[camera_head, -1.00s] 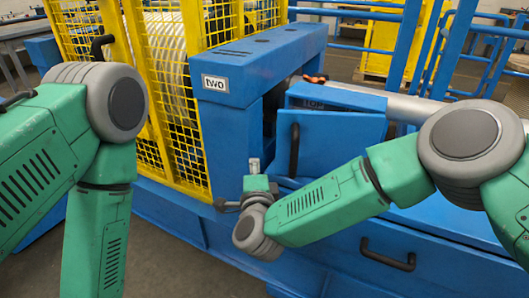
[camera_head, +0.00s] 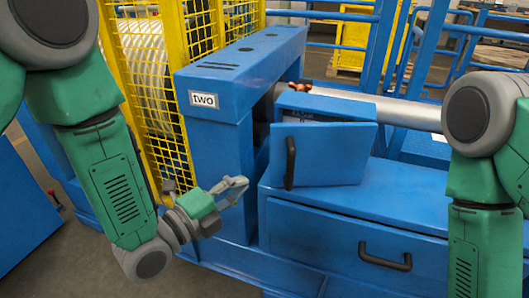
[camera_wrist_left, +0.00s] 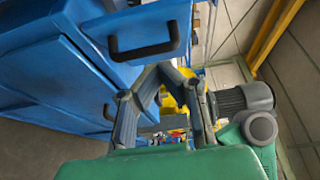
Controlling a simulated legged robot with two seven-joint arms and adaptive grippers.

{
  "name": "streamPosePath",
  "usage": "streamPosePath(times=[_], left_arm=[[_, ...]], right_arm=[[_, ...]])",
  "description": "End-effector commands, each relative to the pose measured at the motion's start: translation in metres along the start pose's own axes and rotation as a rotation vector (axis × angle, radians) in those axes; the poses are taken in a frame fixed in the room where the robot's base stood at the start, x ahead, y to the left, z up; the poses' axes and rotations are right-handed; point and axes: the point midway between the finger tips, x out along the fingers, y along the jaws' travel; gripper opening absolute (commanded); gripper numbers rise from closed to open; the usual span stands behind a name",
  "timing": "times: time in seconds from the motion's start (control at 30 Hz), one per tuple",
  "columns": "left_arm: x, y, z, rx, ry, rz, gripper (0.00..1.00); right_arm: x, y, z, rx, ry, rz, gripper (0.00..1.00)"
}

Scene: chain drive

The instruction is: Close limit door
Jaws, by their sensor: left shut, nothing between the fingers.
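The limit door, as I take it, is the blue panel (camera_head: 335,158) with a vertical black handle (camera_head: 290,162) on the blue box (camera_head: 325,103) right of the "two" post. It stands ajar, angled out from the box; a partly covered label shows behind its top edge. My left gripper (camera_head: 238,187) is shut and empty, in front of the post, left of and slightly below the door handle, apart from it. In the left wrist view the fingers (camera_wrist_left: 165,70) point toward a blue panel with a black handle (camera_wrist_left: 145,48); which panel is unclear. My right gripper is out of view.
Below the door is a blue front panel with a black handle (camera_head: 385,256). A blue post labelled "two" (camera_head: 204,100) and yellow mesh guards (camera_head: 150,100) stand to the left. A grey pipe (camera_head: 380,105) runs behind the box. Blue railings stand behind.

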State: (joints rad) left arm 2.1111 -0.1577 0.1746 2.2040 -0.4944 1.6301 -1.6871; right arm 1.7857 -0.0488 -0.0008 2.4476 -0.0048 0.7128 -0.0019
Motion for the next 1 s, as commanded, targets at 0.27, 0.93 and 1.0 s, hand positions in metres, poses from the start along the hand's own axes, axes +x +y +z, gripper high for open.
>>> streamPosePath(times=[0.27,0.93,1.0], left_arm=[[0.053,0.002,0.003,-0.004,-0.003,-0.004,0.00],[0.117,0.002,0.030,-0.006,-0.003,0.003,0.00],[0.116,0.002,0.030,-0.006,-0.003,0.003,0.00]], right_arm=[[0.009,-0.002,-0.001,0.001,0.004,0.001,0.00],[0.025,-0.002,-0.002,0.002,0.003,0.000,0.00],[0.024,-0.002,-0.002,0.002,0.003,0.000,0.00]])
